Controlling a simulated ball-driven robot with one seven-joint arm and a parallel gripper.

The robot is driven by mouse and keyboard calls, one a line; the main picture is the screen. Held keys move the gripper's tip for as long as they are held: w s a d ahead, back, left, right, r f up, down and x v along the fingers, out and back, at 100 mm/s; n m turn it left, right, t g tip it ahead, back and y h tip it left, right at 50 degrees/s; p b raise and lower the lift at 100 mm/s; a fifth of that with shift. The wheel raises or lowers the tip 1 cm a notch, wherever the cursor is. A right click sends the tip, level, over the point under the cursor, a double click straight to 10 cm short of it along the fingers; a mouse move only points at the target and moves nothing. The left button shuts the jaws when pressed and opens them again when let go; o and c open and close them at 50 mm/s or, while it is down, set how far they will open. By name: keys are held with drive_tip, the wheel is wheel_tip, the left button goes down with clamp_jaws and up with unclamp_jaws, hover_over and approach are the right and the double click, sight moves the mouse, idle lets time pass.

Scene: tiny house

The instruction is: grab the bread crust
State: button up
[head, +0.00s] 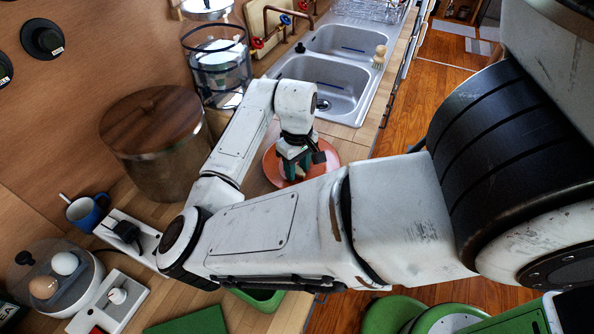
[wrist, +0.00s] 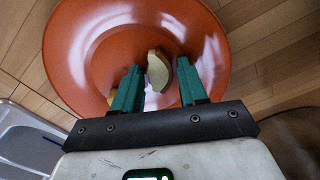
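An orange plate (wrist: 85,50) fills the upper part of the wrist view; it also shows under my gripper in the head view (head: 270,170). A pale, curved piece with a tan edge, which looks like the bread crust (wrist: 158,72), lies on the plate. My gripper (wrist: 158,66) is open above the plate, its two green fingers on either side of the crust. The crust sits nearer the left finger, and I cannot tell whether they touch. A tan bit shows behind the left finger, mostly hidden. In the head view my gripper (head: 295,167) hides the crust.
The plate stands on a wooden counter beside a double steel sink (head: 330,85). A large wooden-lidded canister (head: 155,140) and a glass jar (head: 215,70) stand left of my arm. A blue mug (head: 85,212) and an egg cooker (head: 60,275) are at the lower left.

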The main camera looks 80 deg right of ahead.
drive_tip(key=c, duration=0.7)
drive_tip(key=shift+c, duration=0.2)
drive_tip(key=shift+r, duration=0.2)
